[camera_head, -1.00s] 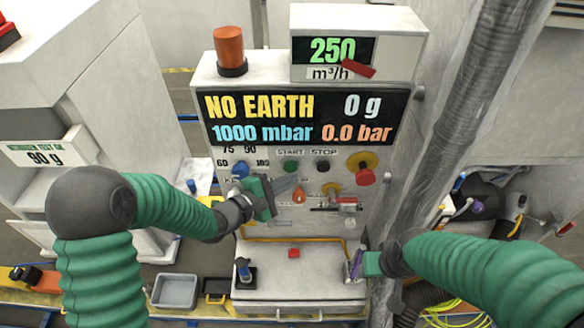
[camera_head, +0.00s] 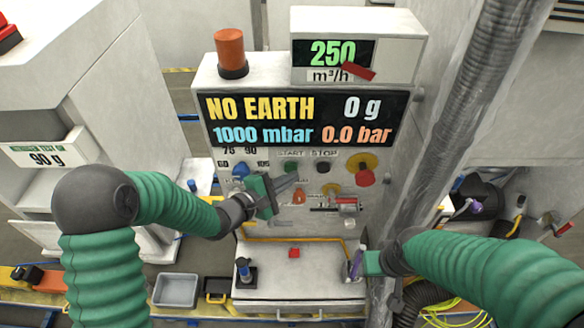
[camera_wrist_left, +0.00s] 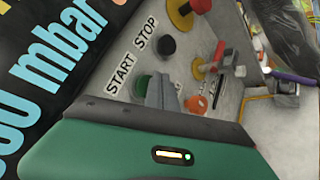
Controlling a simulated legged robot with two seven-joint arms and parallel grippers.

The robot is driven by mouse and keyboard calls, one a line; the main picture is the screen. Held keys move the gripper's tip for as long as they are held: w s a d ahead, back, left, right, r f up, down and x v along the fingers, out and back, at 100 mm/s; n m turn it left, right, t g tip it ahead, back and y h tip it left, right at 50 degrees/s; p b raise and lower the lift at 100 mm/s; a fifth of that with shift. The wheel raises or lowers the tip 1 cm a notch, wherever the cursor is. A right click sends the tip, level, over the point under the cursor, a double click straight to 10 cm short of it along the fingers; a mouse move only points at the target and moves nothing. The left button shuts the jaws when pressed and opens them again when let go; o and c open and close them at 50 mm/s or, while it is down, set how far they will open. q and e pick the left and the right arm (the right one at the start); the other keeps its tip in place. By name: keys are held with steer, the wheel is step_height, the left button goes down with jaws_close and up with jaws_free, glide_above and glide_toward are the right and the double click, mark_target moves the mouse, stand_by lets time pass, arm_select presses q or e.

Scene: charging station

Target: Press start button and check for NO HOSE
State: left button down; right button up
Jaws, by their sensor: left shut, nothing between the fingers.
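The display (camera_head: 305,119) on the charging panel reads NO EARTH, 0 g, 1000 mbar and 0.0 bar. The green start button (camera_head: 291,167) sits under the START label, left of the black stop button (camera_head: 323,166). My left gripper (camera_head: 296,178) is shut and empty, with its tips just below the start button. In the left wrist view the closed fingers (camera_wrist_left: 160,92) overlap part of the green start button (camera_wrist_left: 140,86); I cannot tell whether they touch it. My right gripper (camera_head: 359,262) is low at the panel's right side, beside a purple-grey item; its jaws are unclear.
A red emergency knob (camera_head: 365,177) and an orange knob (camera_head: 299,196) are close to the start button. A blue selector knob (camera_head: 241,170) is on the left. A thick grey hose (camera_head: 468,100) runs down the right. A small shelf (camera_head: 295,280) juts out below.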

arm_select(q)
steer(key=shift+w+a, duration=0.1)
steer(key=shift+a, duration=0.15)
steer(key=shift+w+d+p, duration=0.1)
steer(key=shift+w+p, duration=0.2)
steer(key=shift+w, duration=0.05)
stand_by(0.4)
stand_by(0.3)
steer(key=shift+s+a+p, duration=0.25)
steer(key=shift+s+p, duration=0.1)
steer(key=shift+s, duration=0.55)
steer(key=s+p, duration=0.1)
steer(key=s, duration=0.4)
stand_by(0.5)
